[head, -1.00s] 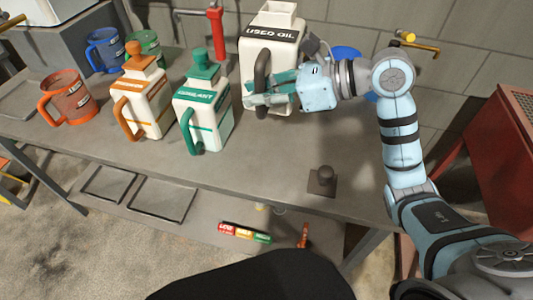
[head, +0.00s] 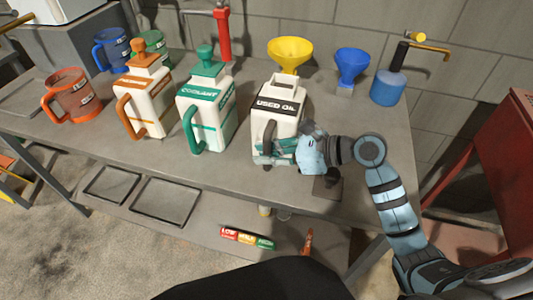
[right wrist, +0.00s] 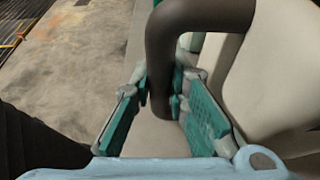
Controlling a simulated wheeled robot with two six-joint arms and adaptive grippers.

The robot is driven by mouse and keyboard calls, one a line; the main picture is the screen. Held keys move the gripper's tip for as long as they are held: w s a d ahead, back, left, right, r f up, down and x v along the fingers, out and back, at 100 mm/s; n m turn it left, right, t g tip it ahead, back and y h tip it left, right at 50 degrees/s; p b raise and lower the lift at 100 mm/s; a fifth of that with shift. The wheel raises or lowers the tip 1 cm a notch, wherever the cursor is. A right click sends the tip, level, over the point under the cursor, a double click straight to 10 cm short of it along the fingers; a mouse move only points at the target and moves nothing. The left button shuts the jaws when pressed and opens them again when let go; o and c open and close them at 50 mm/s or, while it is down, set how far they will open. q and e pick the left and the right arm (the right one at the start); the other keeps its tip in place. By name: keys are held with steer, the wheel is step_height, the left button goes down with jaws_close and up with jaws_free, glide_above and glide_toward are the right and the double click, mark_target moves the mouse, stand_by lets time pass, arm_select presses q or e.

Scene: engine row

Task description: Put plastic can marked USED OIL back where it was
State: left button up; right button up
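The white plastic can marked USED OIL (head: 279,122) is upright at the middle right of the workbench in the head view. It stands on or just above the bench top; I cannot tell whether its base touches. Its dark handle faces the front. My right gripper (head: 272,152) is at this handle, and its teal fingers close on it from both sides. In the right wrist view the dark handle (right wrist: 160,75) runs between the two fingers (right wrist: 161,103), with the can's pale wall to the right. My left gripper is not in view.
The green COOLANT can (head: 208,103) stands close left, with an orange-trimmed can (head: 150,100) beyond it. A yellow funnel (head: 290,52), a blue funnel (head: 352,65) and a blue pump bottle (head: 388,88) are behind. The bench (head: 375,135) is clear to the right.

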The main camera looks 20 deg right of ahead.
steer(key=o, duration=0.5)
steer(key=shift+c, duration=0.2)
steer(key=shift+r, duration=0.25)
steer(key=v, duration=1.2)
steer(key=shift+f, duration=0.15)
